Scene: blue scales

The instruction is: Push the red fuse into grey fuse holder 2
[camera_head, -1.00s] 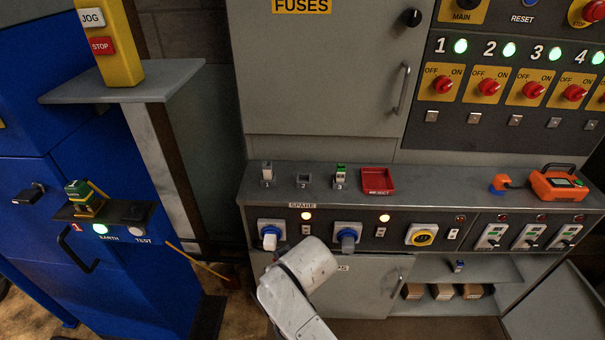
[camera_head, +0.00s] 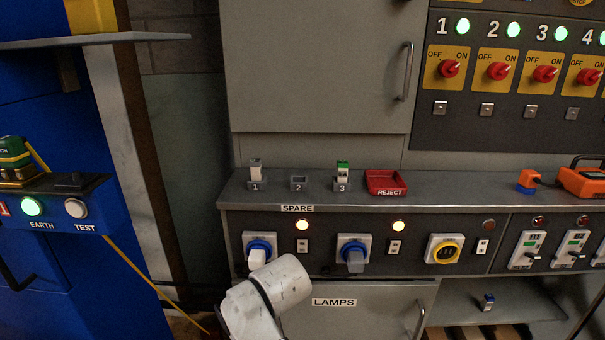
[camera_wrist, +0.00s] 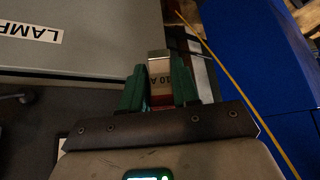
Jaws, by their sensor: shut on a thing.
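In the wrist view my gripper (camera_wrist: 160,88) is shut on a fuse (camera_wrist: 160,72) with a metal cap, a pale body marked 10 A and a red band near its base. The green fingers grip it from both sides. In the head view grey fuse holder 2 (camera_head: 299,184) stands empty on the grey ledge, between holder 1 (camera_head: 256,185), which has a pale fuse in it, and holder 3 (camera_head: 342,186), which has a green-topped fuse. My gripper and the held fuse do not show in the head view; only my arm shows, below the ledge.
A red reject tray (camera_head: 386,193) is right of holder 3. An orange meter (camera_head: 583,181) sits farther right. Blue sockets (camera_head: 352,250) stick out of the panel front below the ledge. A small blue-topped object (camera_head: 487,302) is on the lower shelf. A blue cabinet (camera_head: 110,250) stands left.

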